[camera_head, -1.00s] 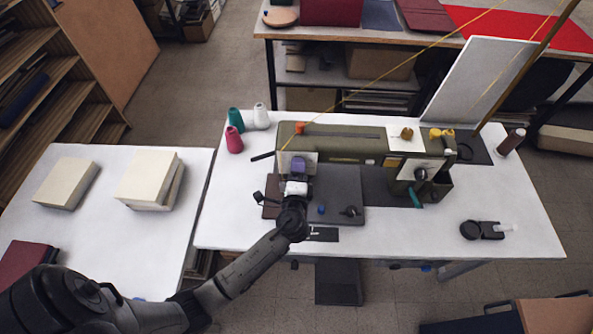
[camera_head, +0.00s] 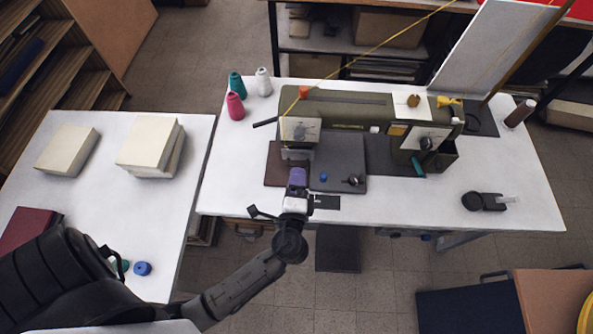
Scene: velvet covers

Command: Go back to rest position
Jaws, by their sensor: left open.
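My left arm comes in from the lower left, and its left gripper (camera_head: 298,180) is open over the front edge of the sewing table. It points toward the sewing machine's head. The green sewing machine (camera_head: 345,108) stands along the middle of the white table (camera_head: 420,213). A dark red cover (camera_head: 275,165) lies on the machine's bed, at the left of the grey plate (camera_head: 345,155), just beyond my gripper. Whether anything touches the fingertips is too small to tell. My right gripper is not in view.
Thread cones (camera_head: 236,105) stand at the table's back left. A black tape dispenser (camera_head: 483,201) is at the right. The left table (camera_head: 95,205) holds cream book blocks (camera_head: 150,147) and a dark red book (camera_head: 27,229). The floor (camera_head: 380,295) in front is partly free.

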